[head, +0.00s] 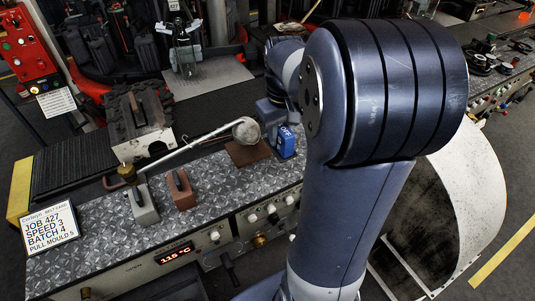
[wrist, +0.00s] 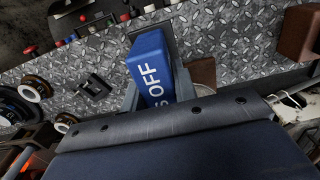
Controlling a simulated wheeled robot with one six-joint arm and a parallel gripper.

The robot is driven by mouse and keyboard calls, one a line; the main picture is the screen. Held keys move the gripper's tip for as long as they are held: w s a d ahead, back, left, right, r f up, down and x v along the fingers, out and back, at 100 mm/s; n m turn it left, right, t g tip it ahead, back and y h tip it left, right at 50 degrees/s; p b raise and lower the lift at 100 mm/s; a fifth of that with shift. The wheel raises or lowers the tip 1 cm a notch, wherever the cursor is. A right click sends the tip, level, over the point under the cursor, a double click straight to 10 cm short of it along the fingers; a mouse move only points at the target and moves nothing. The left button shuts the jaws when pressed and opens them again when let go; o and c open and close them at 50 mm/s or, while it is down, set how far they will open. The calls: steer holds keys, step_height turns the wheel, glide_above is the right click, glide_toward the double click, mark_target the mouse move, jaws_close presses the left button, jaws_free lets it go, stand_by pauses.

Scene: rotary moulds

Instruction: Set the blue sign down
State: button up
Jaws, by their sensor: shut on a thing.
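The blue sign (head: 287,142) is a small blue block with white lettering. In the wrist view the sign (wrist: 150,62) shows the word OFF and lies between the grey jaws. My gripper (head: 273,118) is shut on it, over the diamond-plate bench top (head: 225,181). In the head view the sign is low at the bench, just right of a flat brown plate (head: 248,152). I cannot tell whether its bottom edge touches the bench. My large arm link hides the bench to the right of the sign.
A long rod with a round grey end (head: 246,130) reaches close to the gripper's left. A brown block (head: 180,190) and a grey block (head: 144,206) with handles stand further left, near a white job card (head: 52,229). Bare bench top lies between the brown block and the plate.

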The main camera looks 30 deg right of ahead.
steer(key=shift+w+f, duration=0.25)
steer(key=shift+f, duration=0.05)
step_height(320, 180, down, 9)
steer(key=shift+f, duration=0.15)
steer(key=shift+f, duration=0.1)
steer(key=shift+f, duration=0.15)
steer(key=o, duration=1.1)
steer(key=shift+c, duration=0.2)
step_height(320, 180, up, 13)
steer(key=shift+f, duration=0.2)
